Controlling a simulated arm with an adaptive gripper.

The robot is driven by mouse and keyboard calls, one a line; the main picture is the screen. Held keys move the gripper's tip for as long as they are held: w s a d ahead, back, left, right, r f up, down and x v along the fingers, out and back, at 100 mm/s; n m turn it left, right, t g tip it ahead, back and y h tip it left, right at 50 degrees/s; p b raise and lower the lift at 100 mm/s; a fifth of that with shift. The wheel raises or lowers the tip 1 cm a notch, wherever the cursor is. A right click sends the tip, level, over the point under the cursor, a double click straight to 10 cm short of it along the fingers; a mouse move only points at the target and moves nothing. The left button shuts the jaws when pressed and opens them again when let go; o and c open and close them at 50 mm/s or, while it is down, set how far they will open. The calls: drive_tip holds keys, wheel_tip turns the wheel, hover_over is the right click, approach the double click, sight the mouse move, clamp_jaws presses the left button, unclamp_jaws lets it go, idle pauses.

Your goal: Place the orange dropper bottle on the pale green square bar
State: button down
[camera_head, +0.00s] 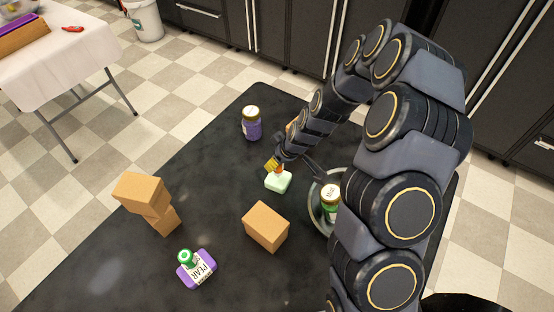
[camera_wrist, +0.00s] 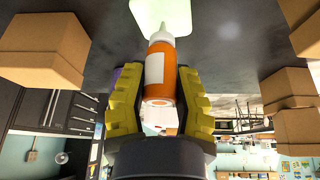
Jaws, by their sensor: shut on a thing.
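My gripper (camera_head: 273,164) is shut on the orange dropper bottle (camera_wrist: 160,77), which has a white label and a pale nozzle. In the wrist view its yellow fingers (camera_wrist: 160,92) press on both sides of the bottle. The nozzle points toward the pale green square bar (camera_wrist: 178,16) and overlaps it in that view. In the head view the bar (camera_head: 278,183) lies on the dark table just beside the gripper. The bottle is mostly hidden there behind the gripper. I cannot tell whether bottle and bar touch.
A purple jar (camera_head: 252,124) stands behind. A cardboard box (camera_head: 266,227) is in front, and stacked boxes (camera_head: 142,192) stand left. A green-capped bottle (camera_head: 190,262) lies on a purple bar (camera_head: 209,258).

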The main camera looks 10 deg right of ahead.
drive_tip(key=shift+f, duration=0.1)
drive_tip(key=c, duration=0.9)
unclamp_jaws()
drive_tip(key=shift+r, duration=0.35)
drive_tip(key=v, duration=1.2)
drive_tip(key=s+r+m+g+h, duration=0.1)
drive_tip(key=s+r+m+g, duration=0.2)
drive_tip(key=s, duration=1)
drive_tip(key=s+a+r+m+g+h, duration=0.1)
drive_tip(key=s+r+m+g, duration=0.1)
drive_tip(key=s+r, duration=0.6)
drive_tip(key=s+m, duration=0.1)
drive_tip(key=s, duration=0.4)
drive_tip(key=shift+s+a+r+m+g+h, duration=0.2)
drive_tip(key=shift+s+a+m+g+h, duration=0.1)
drive_tip(key=shift+m+g, duration=0.1)
